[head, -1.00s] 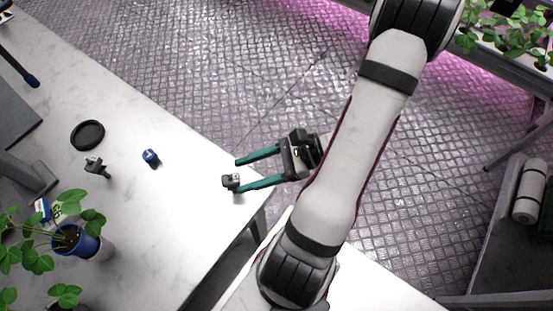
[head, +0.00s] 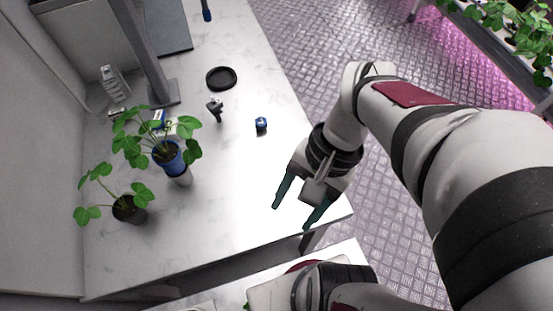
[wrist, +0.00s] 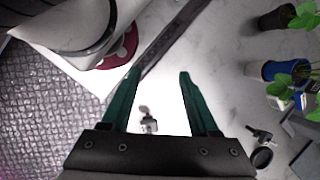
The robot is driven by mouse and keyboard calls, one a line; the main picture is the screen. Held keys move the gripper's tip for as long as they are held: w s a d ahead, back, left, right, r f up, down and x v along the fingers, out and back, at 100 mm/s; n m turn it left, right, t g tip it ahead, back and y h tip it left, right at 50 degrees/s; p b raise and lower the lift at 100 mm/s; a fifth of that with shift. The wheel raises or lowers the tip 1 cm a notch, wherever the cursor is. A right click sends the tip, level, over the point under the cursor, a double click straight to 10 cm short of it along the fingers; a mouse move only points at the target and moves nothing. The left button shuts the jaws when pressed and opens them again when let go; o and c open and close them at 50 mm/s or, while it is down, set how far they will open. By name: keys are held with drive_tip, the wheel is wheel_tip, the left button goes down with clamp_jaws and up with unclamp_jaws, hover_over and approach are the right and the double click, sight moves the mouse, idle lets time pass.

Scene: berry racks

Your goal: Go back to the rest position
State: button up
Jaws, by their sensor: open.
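My gripper (head: 291,217) is open over the near right part of the white table (head: 230,225), its teal fingers apart. In the wrist view the two fingers (wrist: 160,73) reach forward with nothing held between them. A small grey fitting (wrist: 148,122) shows on the table beyond the gap between the fingers, close to the gripper's base in the picture. In the head view that fitting is hidden behind my gripper.
A blue fitting (head: 261,125), a dark fitting (head: 215,110) and a black ring dish (head: 221,78) lie on the table. A blue-potted plant (head: 168,158) and a dark-potted plant (head: 130,209) stand at left. A grey post (head: 145,60) rises at the back.

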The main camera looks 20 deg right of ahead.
drive_tip(key=a+n, duration=0.1)
drive_tip(key=s+a+n+t+h, duration=0.1)
drive_tip(key=n, duration=0.1)
drive_tip(key=a+r+n+h, duration=0.1)
drive_tip(key=shift+s+r+n, duration=0.1)
drive_tip(key=shift+s+n, duration=0.15)
drive_tip(key=shift+n, duration=0.15)
idle(0.7)
